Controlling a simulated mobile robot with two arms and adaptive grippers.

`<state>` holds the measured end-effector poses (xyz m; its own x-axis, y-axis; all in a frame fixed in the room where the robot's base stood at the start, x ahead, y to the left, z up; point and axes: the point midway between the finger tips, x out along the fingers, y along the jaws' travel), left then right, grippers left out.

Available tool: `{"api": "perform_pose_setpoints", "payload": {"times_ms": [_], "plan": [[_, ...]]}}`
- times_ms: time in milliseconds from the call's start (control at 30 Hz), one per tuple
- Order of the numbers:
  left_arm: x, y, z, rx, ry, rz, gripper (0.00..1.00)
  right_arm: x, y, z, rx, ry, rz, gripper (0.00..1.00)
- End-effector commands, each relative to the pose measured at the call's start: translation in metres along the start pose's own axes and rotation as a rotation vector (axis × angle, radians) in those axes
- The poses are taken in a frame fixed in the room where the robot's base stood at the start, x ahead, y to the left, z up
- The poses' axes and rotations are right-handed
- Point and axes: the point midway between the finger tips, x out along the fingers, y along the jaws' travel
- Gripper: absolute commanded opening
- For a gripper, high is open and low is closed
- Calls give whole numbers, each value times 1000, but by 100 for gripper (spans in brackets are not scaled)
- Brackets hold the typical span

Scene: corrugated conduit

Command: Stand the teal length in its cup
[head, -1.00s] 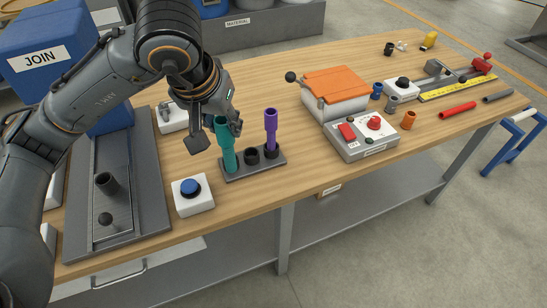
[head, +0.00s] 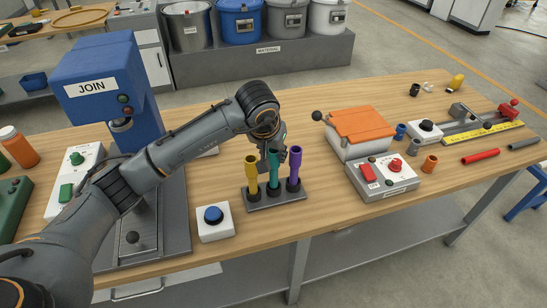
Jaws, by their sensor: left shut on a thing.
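The teal length (head: 273,170) is upright at the middle cup of a small grey rack (head: 290,204). My left gripper (head: 272,150) is shut on the teal length near its top, with the arm reaching in from the left. The teal length's lower end is at the middle cup; I cannot tell whether it rests on the cup's floor. A yellow length (head: 251,176) stands in the left cup and a purple length (head: 294,170) in the right cup, close on both sides. My right gripper is not in view.
A white box with a blue button (head: 214,223) sits left of the rack. The blue JOIN press (head: 105,85) stands behind my left arm. A box with an orange lid (head: 360,125) and a control box (head: 382,177) stand to the right. Bare wood lies behind the rack.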

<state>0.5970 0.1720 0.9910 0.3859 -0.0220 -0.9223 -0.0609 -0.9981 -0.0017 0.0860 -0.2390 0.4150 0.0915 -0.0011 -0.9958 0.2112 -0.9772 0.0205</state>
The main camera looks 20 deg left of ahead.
Motion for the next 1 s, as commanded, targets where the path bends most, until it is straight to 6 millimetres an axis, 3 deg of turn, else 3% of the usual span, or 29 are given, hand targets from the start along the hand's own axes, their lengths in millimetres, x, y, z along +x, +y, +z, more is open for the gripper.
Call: {"api": "perform_pose_setpoints", "payload": {"times_ms": [167,567,600,1000], "plan": [[18,1,10,0,-6,3,8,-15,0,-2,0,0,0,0],[27,0,13,1,-2,1,8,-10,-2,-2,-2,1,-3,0],[25,1,12,1,-2,1,38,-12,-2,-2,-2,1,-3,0],[21,1,11,0,-1,1,40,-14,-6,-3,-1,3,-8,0]]}}
